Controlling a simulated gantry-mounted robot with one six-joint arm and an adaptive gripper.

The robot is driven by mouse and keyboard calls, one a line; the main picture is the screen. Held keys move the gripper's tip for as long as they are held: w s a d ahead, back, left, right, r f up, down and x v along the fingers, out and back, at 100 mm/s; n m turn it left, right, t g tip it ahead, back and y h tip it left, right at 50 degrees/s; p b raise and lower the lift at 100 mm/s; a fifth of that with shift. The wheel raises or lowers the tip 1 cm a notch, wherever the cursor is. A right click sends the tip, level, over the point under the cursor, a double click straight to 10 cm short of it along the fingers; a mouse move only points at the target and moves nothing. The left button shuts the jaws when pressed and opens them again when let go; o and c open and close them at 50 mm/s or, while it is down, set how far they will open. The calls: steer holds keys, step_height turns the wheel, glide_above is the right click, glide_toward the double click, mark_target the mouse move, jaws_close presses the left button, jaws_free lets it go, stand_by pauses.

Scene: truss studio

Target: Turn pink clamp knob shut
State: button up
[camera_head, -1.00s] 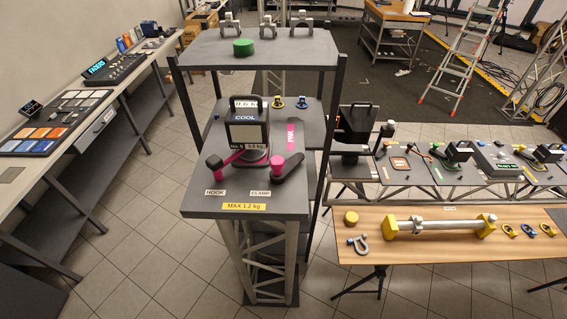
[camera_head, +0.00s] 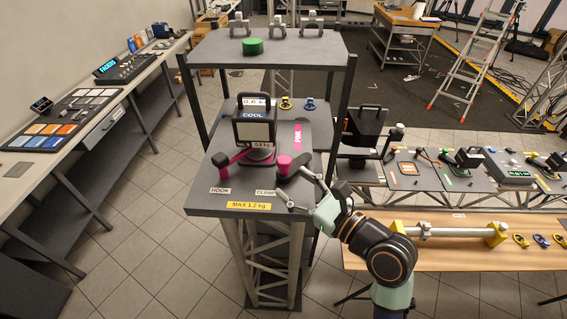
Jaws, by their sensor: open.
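The clamp knob has a pink cap (camera_head: 284,163) and a dark arm. It stands on the front right of the grey stand top (camera_head: 206,190), behind the CLAMP label (camera_head: 265,192). My gripper (camera_head: 291,184) comes in from the right at the stand's front right. Its two fingers are spread on the near and right sides of the knob's dark part, with nothing visibly held. I cannot tell whether a finger touches the knob. The black COOL lamp (camera_head: 255,132) stands behind the knob on the same top. A pink-and-dark hook piece (camera_head: 223,160) sits left of it.
A pink-marked grey panel (camera_head: 297,134) lies behind the knob. A raised grey shelf (camera_head: 290,48) with a green puck (camera_head: 252,46) is farther back, on dark posts. A wooden table (camera_head: 440,258) with a yellow-ended bar (camera_head: 450,231) is at right.

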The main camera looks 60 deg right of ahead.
mark_target(289, 167)
steer(key=s+d+m, duration=0.1)
steer(key=s+d+m+h, duration=0.1)
steer(key=shift+r+m, duration=0.25)
steer(key=shift+m, duration=0.05)
steer(key=p+x, duration=0.1)
steer(key=x, duration=0.7)
steer(key=shift+a, duration=0.1)
jaws_close()
